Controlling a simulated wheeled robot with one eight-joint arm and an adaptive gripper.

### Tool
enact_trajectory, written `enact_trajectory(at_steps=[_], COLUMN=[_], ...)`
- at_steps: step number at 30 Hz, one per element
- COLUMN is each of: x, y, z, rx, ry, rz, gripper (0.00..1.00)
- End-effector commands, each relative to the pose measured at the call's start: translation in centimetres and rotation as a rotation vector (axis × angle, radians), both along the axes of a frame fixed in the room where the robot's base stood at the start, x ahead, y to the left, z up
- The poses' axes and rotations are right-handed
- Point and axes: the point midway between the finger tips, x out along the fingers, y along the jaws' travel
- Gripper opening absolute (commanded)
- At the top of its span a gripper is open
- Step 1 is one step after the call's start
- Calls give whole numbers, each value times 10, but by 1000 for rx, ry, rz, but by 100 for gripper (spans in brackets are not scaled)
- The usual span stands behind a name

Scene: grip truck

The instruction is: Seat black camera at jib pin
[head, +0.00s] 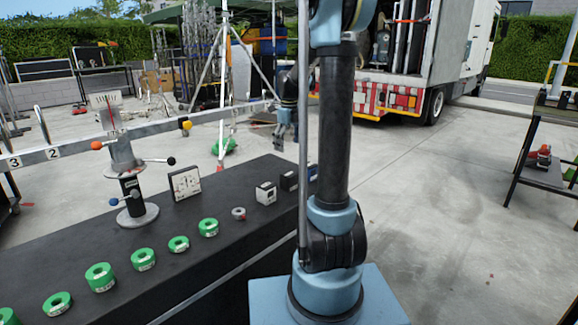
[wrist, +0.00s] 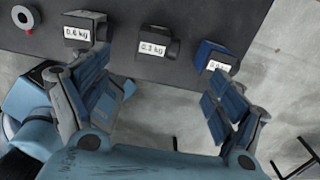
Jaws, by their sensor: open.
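The black camera (wrist: 154,43), a small dark box with a white 0.3 kg label, stands on the black table in the wrist view. It also shows in the head view (head: 288,181). My gripper (wrist: 158,78) is open and empty, its fingers spread to either side of the black camera's line and apart from it. In the head view my gripper (head: 285,140) hangs above and behind the table's far edge. The jib (head: 215,115) is a long silver beam on a round-based stand. Its far right end is near my gripper, and I cannot make out the pin.
A grey 0.6 kg box (wrist: 86,31) and a blue box (wrist: 216,58) flank the black camera. Several green rings (head: 100,277) and a dial panel (head: 185,183) share the table (head: 215,262). A truck (head: 410,70) stands behind; open floor lies right.

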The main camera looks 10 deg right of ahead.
Motion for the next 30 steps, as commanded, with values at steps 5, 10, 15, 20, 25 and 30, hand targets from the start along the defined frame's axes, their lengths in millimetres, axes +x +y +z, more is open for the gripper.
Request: enact_trajectory(at_steps=[5,10,15,20,25,30], x=[0,0,0,0,0,0], y=[0,0,0,0,0,0], z=[-25,-52,-78,-103,-129,-149], rx=[-1,-1,-1,-1,-1,-2], ry=[-1,-1,-2,-2,-2,-3], rz=[1,2,2,2,2,2], gripper=[88,88,88,88,88,88])
